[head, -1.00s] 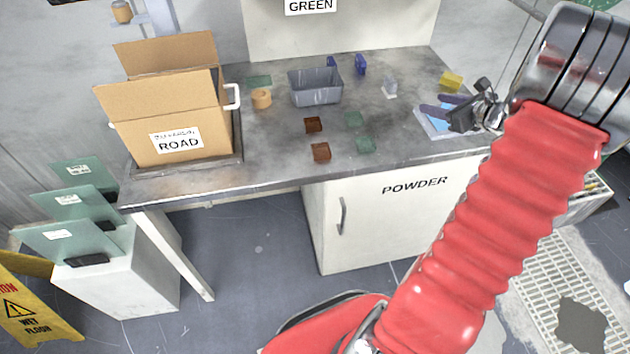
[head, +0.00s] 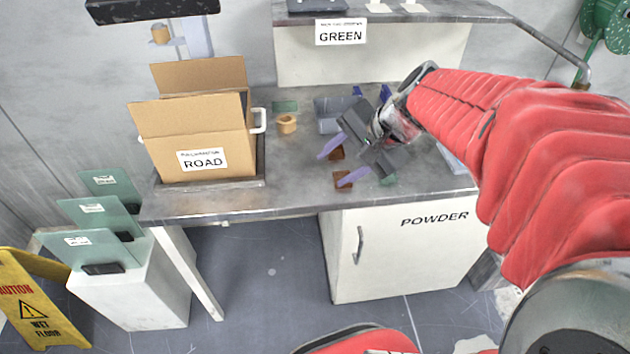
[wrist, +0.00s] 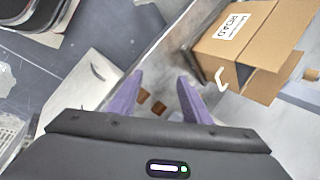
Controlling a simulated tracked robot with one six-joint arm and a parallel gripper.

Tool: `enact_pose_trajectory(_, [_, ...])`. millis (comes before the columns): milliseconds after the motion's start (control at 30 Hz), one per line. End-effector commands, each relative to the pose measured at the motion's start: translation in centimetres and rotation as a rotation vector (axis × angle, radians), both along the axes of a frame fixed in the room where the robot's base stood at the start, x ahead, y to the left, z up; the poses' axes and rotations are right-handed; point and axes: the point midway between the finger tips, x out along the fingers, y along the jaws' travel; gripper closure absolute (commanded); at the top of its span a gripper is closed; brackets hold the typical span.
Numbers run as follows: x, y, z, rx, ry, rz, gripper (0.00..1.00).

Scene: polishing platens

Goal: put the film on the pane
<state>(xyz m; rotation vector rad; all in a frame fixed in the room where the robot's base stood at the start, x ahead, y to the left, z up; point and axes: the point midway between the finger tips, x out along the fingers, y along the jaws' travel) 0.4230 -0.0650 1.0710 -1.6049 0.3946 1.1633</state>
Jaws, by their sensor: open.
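In the wrist view the open fingers (wrist: 160,76) frame two small brown squares, one (wrist: 143,96) and another (wrist: 158,107). In the head view the same brown squares (head: 337,153) and (head: 343,181) lie on the table by the fingers, partly hidden. Larger greenish glass plates (head: 112,185) with white labels stand at the left. I cannot tell which piece is the film or the pane.
An open cardboard box marked ROAD (head: 215,135) stands on the table's left. A tan ring (head: 287,124) and a grey bin (head: 328,115) are behind my gripper. Below is a white POWDER cabinet (head: 400,260). The table front (head: 290,190) is clear.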

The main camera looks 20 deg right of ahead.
Motion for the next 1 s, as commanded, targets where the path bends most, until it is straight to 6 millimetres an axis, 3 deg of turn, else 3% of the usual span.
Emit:
enact_pose_trajectory(100, [-2.3, 2.5, 0.5, -0.129, -0.019, 0.161, 0.56])
enact_pose_trajectory(300, [-6.2, 5.1, 0.7, -0.347, -0.053, 0.419, 0.56])
enact_pose_trajectory(600, [-11.1, 6.6, 1.2, -0.669, -0.127, 0.768, 0.56])
enact_pose_trajectory(800, [-12.4, 6.6, 1.3, -0.782, -0.154, 0.875, 0.56])
enact_pose_trajectory(1000, [-12.5, 6.5, 1.3, -0.790, -0.154, 0.884, 0.56])
